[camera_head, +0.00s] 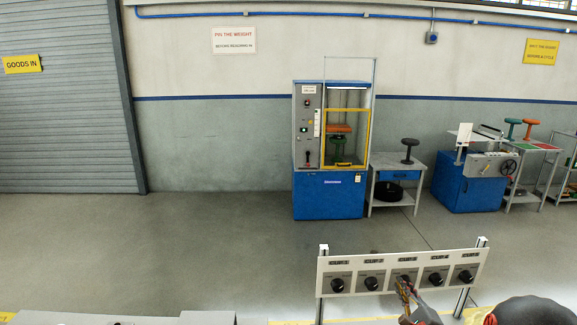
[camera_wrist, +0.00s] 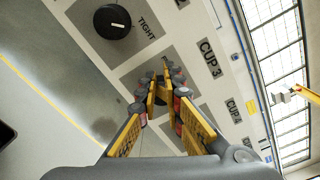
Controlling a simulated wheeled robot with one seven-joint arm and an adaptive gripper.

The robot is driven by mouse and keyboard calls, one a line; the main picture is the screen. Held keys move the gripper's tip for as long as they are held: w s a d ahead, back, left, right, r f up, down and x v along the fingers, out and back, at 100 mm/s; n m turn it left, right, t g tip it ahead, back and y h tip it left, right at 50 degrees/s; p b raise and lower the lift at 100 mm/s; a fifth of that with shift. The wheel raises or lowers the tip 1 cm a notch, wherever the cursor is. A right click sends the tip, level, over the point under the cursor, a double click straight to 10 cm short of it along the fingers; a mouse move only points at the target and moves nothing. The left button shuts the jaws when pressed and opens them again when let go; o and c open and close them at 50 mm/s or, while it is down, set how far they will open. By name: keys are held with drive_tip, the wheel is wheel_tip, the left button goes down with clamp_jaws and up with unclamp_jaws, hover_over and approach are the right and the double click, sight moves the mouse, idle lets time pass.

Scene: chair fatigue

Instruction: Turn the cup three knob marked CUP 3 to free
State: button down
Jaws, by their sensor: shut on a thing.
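A pale panel (camera_head: 352,265) on two posts carries a row of several black knobs under small labels. The cup three knob (camera_head: 404,278) is the middle one. My gripper (camera_head: 405,286) is at this knob, its fingers shut on it. In the wrist view my gripper (camera_wrist: 168,92) reaches to the panel beside the CUP 3 label (camera_wrist: 209,58). The fingers hide most of the knob there, so its pointer cannot be read. A neighbouring knob (camera_wrist: 112,21) with a white pointer line shows next to the word TIGHT (camera_wrist: 148,27).
Other knobs flank the middle one closely, such as the one to its left (camera_head: 371,284) and to its right (camera_head: 436,279). A blue test machine (camera_head: 329,195), a small table (camera_head: 391,199) and a blue bench (camera_head: 470,190) stand behind. The floor left of the panel is clear.

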drive_tip(key=shift+a+r, duration=0.25)
drive_tip(key=shift+r, duration=0.05)
drive_tip(key=s+p, duration=0.2)
drive_tip(key=s, duration=0.4)
idle(0.4)
